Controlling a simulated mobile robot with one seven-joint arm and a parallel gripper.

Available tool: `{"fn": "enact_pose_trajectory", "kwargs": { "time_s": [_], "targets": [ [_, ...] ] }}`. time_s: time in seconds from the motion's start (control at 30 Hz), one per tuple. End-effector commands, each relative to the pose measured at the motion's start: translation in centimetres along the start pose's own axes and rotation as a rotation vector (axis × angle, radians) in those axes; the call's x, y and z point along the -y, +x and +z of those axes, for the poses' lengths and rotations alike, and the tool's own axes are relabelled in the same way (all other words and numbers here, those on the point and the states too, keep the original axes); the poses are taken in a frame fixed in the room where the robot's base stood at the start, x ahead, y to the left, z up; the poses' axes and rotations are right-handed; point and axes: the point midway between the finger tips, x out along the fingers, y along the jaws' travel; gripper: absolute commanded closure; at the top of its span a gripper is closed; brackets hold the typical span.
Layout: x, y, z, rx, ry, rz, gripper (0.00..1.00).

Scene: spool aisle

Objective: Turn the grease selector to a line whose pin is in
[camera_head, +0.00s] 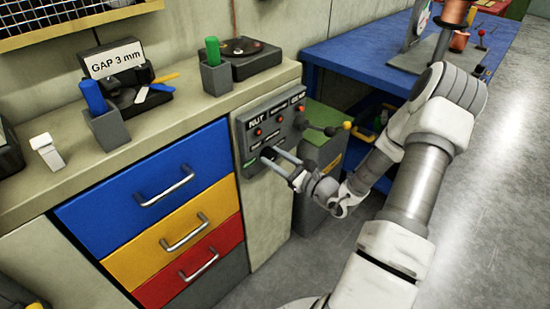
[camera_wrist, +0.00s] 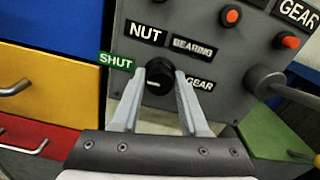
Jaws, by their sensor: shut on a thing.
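A grey panel (camera_head: 262,112) on the cabinet's end carries NUT and GEAR labels with red pins. In the wrist view, two red pins (camera_wrist: 231,15) (camera_wrist: 290,42) show; I cannot tell how far each sits in. The black selector knob (camera_wrist: 160,70) has SHUT (camera_wrist: 116,61) in green to its left, NUT (camera_wrist: 146,33) above left, BEARING (camera_wrist: 194,47) above right and GEAR (camera_wrist: 200,84) to its right. A short white mark on the knob lies toward its left side. My gripper (camera_wrist: 160,80) is shut on the knob; in the head view my gripper (camera_head: 277,160) reaches the panel's lower part.
Blue, yellow and red drawers (camera_head: 184,232) stand left of the panel. A GAP 3 mm sign (camera_head: 117,58) and cups stand on the counter. A blue bench (camera_head: 350,50) is behind; open floor lies right.

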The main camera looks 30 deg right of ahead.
Motion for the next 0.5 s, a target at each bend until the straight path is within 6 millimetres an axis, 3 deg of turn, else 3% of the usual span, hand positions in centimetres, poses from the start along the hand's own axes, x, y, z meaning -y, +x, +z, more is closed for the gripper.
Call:
{"fn": "enact_pose_trajectory", "kwargs": {
  "time_s": [0.03, 0.1, 0.5],
  "targets": [
    [-0.02, -0.02, -0.01, 0.0, 0.0, 0.0, 0.91],
    [-0.03, -0.02, -0.01, 0.0, 0.0, 0.001, 1.0],
    [0.04, -0.01, 0.24, 0.0, 0.06, 0.0, 1.0]
  ]
}}
